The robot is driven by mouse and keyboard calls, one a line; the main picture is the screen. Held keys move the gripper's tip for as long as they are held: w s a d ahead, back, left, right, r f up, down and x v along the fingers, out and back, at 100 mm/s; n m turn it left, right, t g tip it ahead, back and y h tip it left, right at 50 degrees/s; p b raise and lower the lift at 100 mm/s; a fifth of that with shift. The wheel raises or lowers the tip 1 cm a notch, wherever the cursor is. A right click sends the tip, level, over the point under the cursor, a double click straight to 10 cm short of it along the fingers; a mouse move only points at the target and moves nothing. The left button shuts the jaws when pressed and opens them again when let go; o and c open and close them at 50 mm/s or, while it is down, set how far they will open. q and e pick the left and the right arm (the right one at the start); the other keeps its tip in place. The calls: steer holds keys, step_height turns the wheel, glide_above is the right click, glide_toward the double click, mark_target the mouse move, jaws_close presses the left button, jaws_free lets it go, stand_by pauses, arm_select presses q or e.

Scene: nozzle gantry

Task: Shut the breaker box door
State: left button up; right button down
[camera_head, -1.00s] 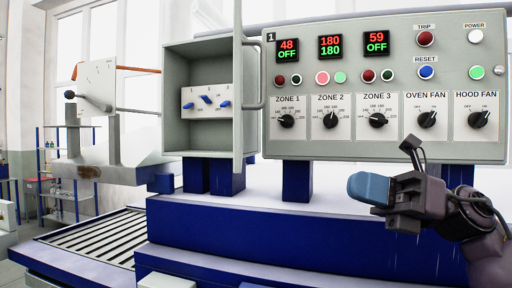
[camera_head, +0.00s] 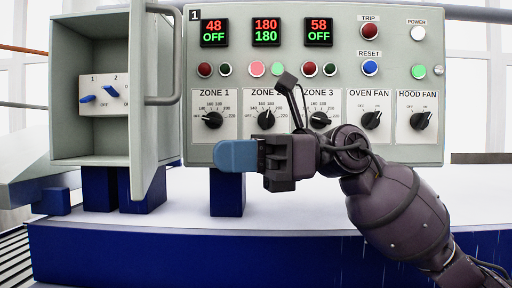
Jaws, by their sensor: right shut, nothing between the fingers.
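The breaker box (camera_head: 70,45) is a grey open-fronted case at the left of the head view. Two blue switches show on its inner panel (camera_head: 106,106); the door covers the panel's right part. Its door (camera_head: 144,85) stands open, hinged on the box's right side and swung out towards me. A curved grey handle (camera_head: 171,100) is on the door's right-facing side. My right gripper (camera_head: 232,155) is shut and empty, with blue fingertips pointing left. It is to the right of the door, in front of the control panel's lower edge, apart from the door. My left gripper is not in view.
The control panel (camera_head: 209,150) with displays, buttons and knobs stands right of the door. Blue posts (camera_head: 228,193) carry it above a white surface on a blue base (camera_head: 120,250). Space shows between my right gripper and the door.

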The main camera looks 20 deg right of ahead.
mark_target(142, 159)
steer(key=a+p, duration=0.1)
steer(key=a, duration=0.5)
steer(key=shift+s+a+r+p, duration=0.1)
steer(key=shift+s+a+p, duration=0.05)
steer(key=shift+a+p, duration=0.2)
steer(key=shift+a, duration=0.65)
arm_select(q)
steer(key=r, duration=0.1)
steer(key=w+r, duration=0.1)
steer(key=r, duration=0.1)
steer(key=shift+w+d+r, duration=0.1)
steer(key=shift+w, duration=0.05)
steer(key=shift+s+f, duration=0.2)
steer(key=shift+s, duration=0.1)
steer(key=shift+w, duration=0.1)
arm_select(e)
steer(key=shift+a, duration=0.15)
